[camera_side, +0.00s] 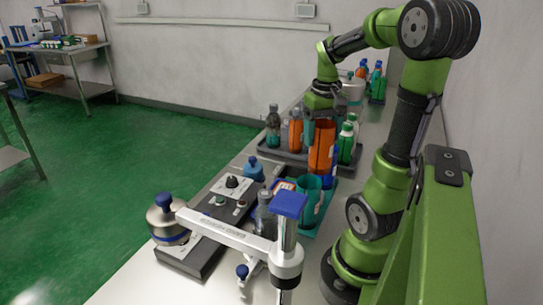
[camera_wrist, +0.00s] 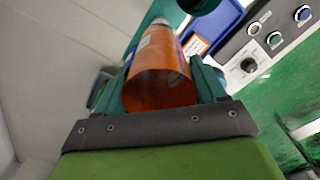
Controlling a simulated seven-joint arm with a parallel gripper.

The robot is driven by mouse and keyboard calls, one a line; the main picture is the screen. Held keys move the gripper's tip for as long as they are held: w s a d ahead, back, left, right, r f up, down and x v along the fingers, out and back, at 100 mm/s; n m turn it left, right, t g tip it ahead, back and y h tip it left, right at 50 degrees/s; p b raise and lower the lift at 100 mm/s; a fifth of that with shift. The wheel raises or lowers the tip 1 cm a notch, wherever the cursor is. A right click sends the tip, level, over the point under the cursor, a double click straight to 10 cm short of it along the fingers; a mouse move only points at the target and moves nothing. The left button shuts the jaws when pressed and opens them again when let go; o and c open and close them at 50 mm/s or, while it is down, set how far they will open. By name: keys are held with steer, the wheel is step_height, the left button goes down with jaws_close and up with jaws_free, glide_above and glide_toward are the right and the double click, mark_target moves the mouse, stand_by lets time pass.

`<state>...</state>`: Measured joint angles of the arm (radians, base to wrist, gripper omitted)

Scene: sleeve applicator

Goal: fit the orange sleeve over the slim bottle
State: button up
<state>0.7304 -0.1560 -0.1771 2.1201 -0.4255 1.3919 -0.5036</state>
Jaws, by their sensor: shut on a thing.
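The orange sleeve (camera_side: 322,148) is an open-ended orange tube, held upright or nearly so above the bench. My gripper (camera_side: 322,112) is shut on its upper part, pointing down. In the wrist view the sleeve (camera_wrist: 160,80) sits between the two teal fingers of my gripper (camera_wrist: 160,92). A grey tip shows past the sleeve's far end there; I cannot tell what it belongs to. A slim grey bottle (camera_side: 265,215) stands at the applicator, partly hidden by its white arm. The sleeve is apart from this bottle, behind and to its right.
A teal sleeve (camera_side: 309,197) stands close below the held sleeve. A dark tray (camera_side: 288,156) with several bottles is behind. A control box (camera_side: 195,255) lies left.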

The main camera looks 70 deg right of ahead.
step_height(320, 180, up, 14)
steer(key=n, duration=0.6)
glide_above(265, 193)
step_height(265, 193, down, 5)
steer(key=shift+f, duration=1.5)
steer(key=shift+f, duration=4.85)
